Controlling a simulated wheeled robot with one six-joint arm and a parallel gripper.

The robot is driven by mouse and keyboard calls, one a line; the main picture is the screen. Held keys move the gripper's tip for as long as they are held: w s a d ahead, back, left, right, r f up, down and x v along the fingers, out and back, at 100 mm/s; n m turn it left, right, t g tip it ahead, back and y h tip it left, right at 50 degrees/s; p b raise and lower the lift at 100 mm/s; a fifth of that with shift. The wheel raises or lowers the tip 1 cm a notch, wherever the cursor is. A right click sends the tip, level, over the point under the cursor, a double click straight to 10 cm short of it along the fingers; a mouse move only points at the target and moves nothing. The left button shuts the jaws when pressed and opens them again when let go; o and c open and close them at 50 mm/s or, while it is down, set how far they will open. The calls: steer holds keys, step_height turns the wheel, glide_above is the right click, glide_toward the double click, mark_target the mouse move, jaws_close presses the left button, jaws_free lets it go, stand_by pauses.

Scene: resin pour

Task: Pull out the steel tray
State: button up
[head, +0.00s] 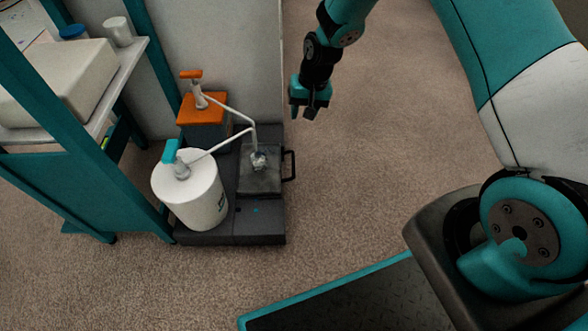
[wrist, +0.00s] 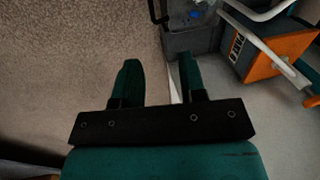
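The steel tray (head: 262,184) is a dark grey square in the low dark stand, under two pump spouts. Its black handle (head: 289,165) sticks out on the right side. In the wrist view the handle (wrist: 157,12) shows at the top edge, cut off, beside part of the tray (wrist: 190,18). My gripper (head: 308,112) hangs over the carpet, behind and to the right of the handle, apart from it. In the wrist view my gripper (wrist: 158,80) has its two fingers spread with nothing between them.
A white pump container (head: 190,195) and an orange-topped pump container (head: 202,108) stand on the dark base (head: 230,232) left of the tray. A teal-framed shelf (head: 110,75) stands further left. Carpet right of the handle is clear.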

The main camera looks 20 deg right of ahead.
steer(key=b, duration=0.1)
glide_toward(293, 162)
steer(key=shift+m, duration=0.3)
steer(key=b+x, duration=0.8)
steer(key=shift+f+b, duration=0.3)
steer(key=shift+b, duration=0.1)
steer(key=shift+c, duration=0.2)
jaws_close()
